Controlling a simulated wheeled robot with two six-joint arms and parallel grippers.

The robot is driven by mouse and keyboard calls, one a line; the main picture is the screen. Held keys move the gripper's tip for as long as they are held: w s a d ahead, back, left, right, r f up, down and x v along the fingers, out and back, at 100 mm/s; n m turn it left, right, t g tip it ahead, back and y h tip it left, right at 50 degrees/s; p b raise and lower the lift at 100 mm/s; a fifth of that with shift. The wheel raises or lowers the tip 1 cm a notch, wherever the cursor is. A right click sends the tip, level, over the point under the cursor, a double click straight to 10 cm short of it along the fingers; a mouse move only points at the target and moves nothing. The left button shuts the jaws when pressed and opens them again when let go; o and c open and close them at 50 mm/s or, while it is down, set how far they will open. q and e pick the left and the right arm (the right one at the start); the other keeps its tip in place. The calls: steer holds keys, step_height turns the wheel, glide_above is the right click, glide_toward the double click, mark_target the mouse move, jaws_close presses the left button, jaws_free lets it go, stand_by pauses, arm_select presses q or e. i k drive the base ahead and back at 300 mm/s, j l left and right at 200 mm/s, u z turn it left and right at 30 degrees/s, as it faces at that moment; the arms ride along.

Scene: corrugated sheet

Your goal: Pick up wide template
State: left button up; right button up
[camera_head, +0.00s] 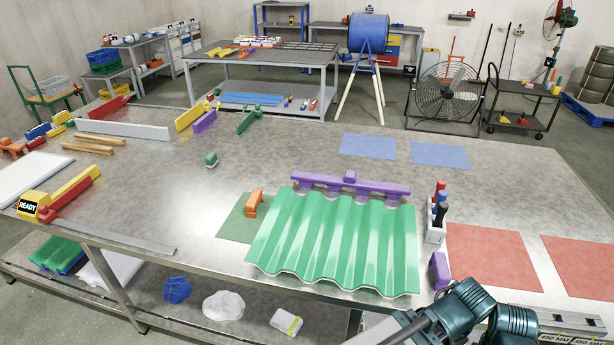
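A long purple bar (350,184) with a small raised block on top lies along the far edge of the green corrugated sheet (335,245). It is the widest template-like piece in view, but no readable label names it as the wide template. A smaller purple block (439,271) stands just right of the sheet. Labels reading 450 MM and 350 MM (570,339) show at the bottom right edge, beside my teal right arm links; what they belong to is cut off. Neither gripper shows in the head view.
A white holder (434,230) with coloured markers stands right of the sheet. Red mats (491,258) lie farther right, blue mats (368,146) behind. An orange piece (254,203) is left of the sheet.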

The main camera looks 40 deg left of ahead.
mark_target(350, 180)
steer(key=i+u, duration=0.1)
steer(key=u, duration=0.3)
steer(key=i+l+u, duration=0.1)
steer(key=u, duration=0.3)
steer(key=l+u, duration=0.2)
steer(key=u, duration=0.2)
steer(key=i+l+u, duration=0.1)
steer(key=u, duration=0.3)
steer(key=l+u, duration=0.25)
steer(key=u, duration=0.2)
steer(key=i+l+u, duration=0.1)
steer(key=l+u, duration=0.45)
steer(key=i+j, duration=0.05)
